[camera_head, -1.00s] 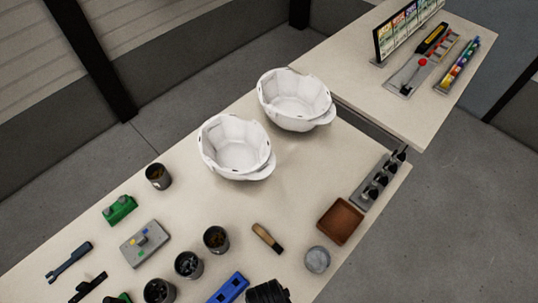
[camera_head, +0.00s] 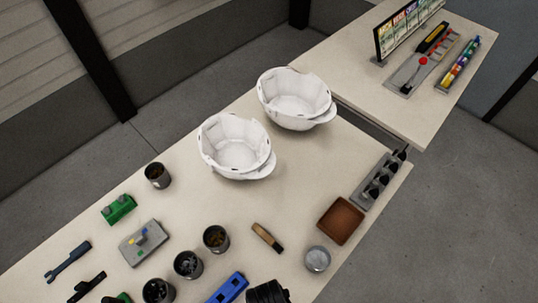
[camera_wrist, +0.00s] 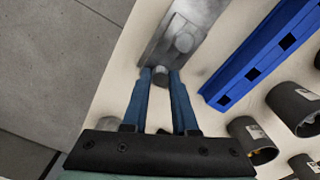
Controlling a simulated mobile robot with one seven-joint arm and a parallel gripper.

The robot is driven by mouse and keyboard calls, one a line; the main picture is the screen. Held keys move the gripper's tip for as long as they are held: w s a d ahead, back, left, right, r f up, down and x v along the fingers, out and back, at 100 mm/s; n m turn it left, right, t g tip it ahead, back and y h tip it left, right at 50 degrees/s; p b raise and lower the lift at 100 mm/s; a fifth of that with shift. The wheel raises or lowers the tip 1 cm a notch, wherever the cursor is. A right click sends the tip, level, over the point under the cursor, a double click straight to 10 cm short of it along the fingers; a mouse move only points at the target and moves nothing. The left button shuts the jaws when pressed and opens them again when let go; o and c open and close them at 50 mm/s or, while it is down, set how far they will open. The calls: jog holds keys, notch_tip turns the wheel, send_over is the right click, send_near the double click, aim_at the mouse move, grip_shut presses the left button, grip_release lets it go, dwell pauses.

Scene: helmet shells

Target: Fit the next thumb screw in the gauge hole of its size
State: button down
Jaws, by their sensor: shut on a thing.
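My gripper (camera_wrist: 161,76) shows only in the wrist view, with its two blue fingers pointing up the picture. It is shut on a small grey round-headed piece, seemingly the thumb screw (camera_wrist: 160,78), between the fingertips. Just beyond the fingertips is a grey metal block (camera_wrist: 160,48) with a round grey knob (camera_wrist: 184,42) on it. I cannot tell whether this block is the gauge, or whether the held piece touches it. Any holes under the fingers are hidden. My gripper does not show in the head view.
A blue rail (camera_wrist: 262,55) with square holes lies right of the fingers, and dark cups (camera_wrist: 292,103) stand beyond it. The table edge is on the left. The head view shows two white helmet shells (camera_head: 236,148), a brown tray (camera_head: 340,221) and a grey plate with coloured bits (camera_head: 133,252).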

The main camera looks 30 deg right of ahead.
jog(key=c, duration=0.6)
grip_release()
notch_tip(320, 180, up, 13)
jog(key=shift+w+a, duration=0.1)
dwell(0.3)
